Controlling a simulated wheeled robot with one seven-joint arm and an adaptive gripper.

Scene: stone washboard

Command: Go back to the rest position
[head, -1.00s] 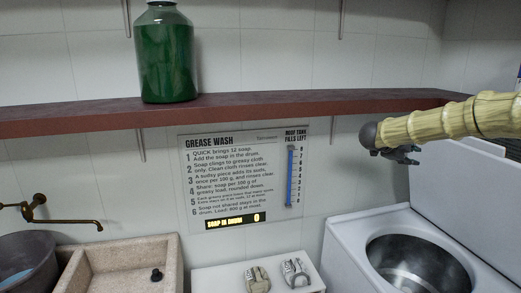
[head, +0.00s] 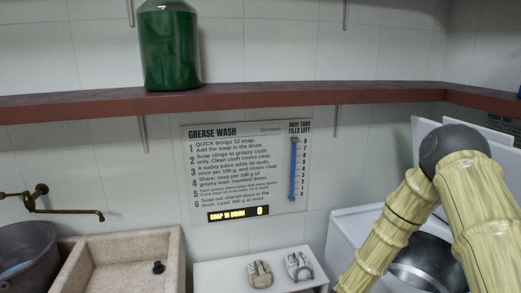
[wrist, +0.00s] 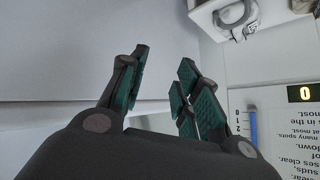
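My gripper (wrist: 158,90) shows in the wrist view with its green-padded fingers apart and nothing between them. In the head view my arm is bent at the right, in front of the washing machine (head: 345,232), and the gripper itself is out of the picture. In the wrist view a pale plain surface lies behind the fingers.
A stone sink (head: 120,245), a brass tap (head: 75,211) and a grey bucket (head: 25,262) stand at the left. A white stand (head: 215,277) bears two small items. A green bottle (head: 169,48) is on the red shelf (head: 250,96). A wash sign (head: 245,170) hangs between.

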